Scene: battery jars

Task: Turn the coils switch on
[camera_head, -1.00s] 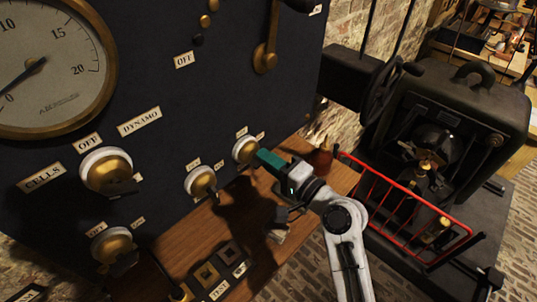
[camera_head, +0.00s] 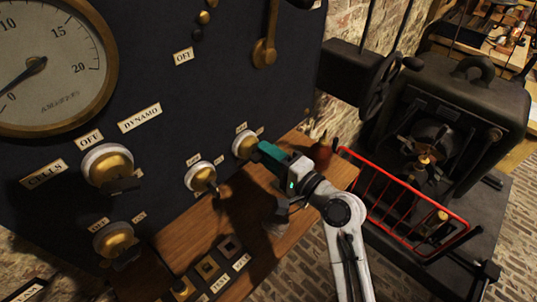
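Several brass rotary switches on white bases are mounted on the dark panel (camera_head: 140,190). My gripper (camera_head: 259,149) is at the rightmost small switch (camera_head: 244,144), with its teal end against or just in front of the brass knob. The fingertips and the switch's lever are hidden, so I cannot tell whether the gripper is open or holds the lever. Two small labels sit above this switch, too small to read. Another small switch (camera_head: 201,178) is to its left. A larger switch (camera_head: 107,166) sits by the OFF, CELLS and DYNAMO labels.
A large dial gauge (camera_head: 45,95) is at upper left. A wooden shelf (camera_head: 180,237) lies below the panel, bearing a row of small square blocks. A red rail (camera_head: 402,208) and a dark machine (camera_head: 455,100) stand at right, near my arm.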

